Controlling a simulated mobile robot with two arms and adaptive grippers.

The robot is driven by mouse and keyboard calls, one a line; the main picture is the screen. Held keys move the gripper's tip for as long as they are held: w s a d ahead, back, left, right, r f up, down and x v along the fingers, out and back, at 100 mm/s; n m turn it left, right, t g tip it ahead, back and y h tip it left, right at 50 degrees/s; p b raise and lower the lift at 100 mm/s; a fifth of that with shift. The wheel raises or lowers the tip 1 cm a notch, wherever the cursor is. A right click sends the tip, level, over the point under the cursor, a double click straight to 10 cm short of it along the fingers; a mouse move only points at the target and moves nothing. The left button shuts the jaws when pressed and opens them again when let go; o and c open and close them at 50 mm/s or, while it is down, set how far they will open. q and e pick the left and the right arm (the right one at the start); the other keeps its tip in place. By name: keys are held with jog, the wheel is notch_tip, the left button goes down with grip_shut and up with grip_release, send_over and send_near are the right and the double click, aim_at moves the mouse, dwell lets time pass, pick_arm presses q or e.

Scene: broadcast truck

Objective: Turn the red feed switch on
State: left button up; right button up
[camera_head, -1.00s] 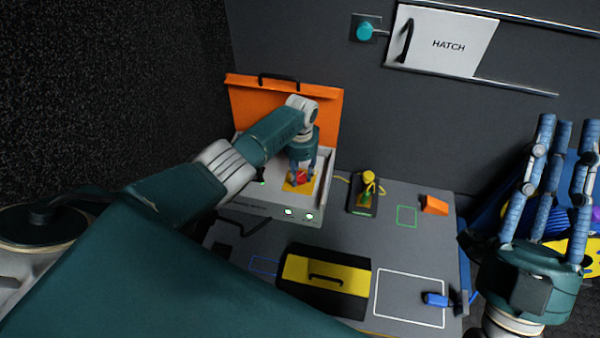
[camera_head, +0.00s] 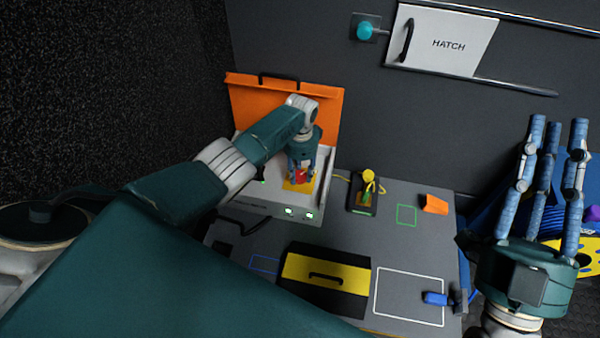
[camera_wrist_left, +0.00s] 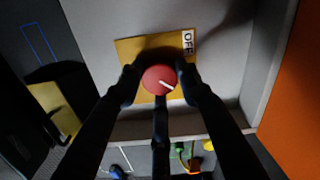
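The red feed switch (camera_wrist_left: 158,80) is a round knob with a white line on a yellow plate (camera_wrist_left: 128,47). An OFF label (camera_wrist_left: 188,42) is on the plate's edge; the white line points away from it. In the head view the red switch (camera_head: 300,175) is partly hidden inside the orange-lidded case (camera_head: 262,205). My left gripper (camera_head: 301,178) points down at it. In the left wrist view its fingers (camera_wrist_left: 158,88) are closed around the knob's sides. My right gripper (camera_head: 552,125) is empty, its fingers apart and pointing up at the right.
Two green lights (camera_head: 298,213) glow on the case front. A yellow-and-black toolbox (camera_head: 325,283), a small box with a yellow plug (camera_head: 364,195), an orange wedge (camera_head: 434,204) and a blue-handled object (camera_head: 436,299) are on the grey table. A hatch (camera_head: 443,42) is on the wall.

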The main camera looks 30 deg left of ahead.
aim_at(303, 174)
pick_arm(q)
jog(key=o, duration=0.4)
jog(key=shift+w+d+r, duration=0.25)
jog(key=shift+w+d, duration=0.1)
jog(key=shift+w, duration=0.1)
jog(key=shift+s+f, duration=0.1)
jog(key=shift+s+a, duration=0.1)
notch_tip(303, 174, up, 12)
